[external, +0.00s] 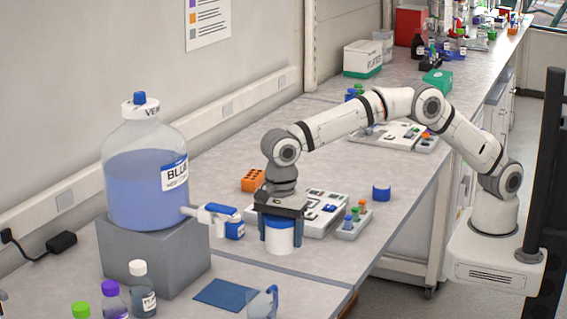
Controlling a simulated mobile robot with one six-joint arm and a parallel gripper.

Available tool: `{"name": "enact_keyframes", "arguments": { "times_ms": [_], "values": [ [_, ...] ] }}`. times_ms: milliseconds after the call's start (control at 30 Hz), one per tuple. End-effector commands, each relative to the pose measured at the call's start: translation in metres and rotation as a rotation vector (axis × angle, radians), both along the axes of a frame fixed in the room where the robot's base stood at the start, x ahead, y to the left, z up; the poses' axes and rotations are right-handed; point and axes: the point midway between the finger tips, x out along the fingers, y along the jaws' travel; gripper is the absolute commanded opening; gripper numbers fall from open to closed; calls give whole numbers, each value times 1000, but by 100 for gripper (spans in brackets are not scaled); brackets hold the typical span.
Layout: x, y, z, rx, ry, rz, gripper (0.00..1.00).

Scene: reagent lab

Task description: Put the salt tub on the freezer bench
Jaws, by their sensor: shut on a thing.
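My gripper (281,232) points straight down over the near part of the long bench (330,255). I cannot tell which surface is the freezer bench.
A large carboy of blue liquid (146,185) stands on a grey block (150,258) at the left, its spigot (215,215) close to my gripper. A keypad device (318,213), a vial rack (354,222) and a blue round object (381,192) stand right.

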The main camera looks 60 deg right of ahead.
Motion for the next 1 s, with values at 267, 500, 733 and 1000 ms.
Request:
{"name": "enact_keyframes", "arguments": {
  "times_ms": [267, 500, 733, 1000],
  "values": [
    [0, -1, -38, -2, 2, -1, 26],
    [0, 0, -75, -1, 1, -1, 26],
    [0, -1, -94, -2, 2, -1, 26],
    [0, 0, -118, 1, -1, -1, 26]
  ]
}}
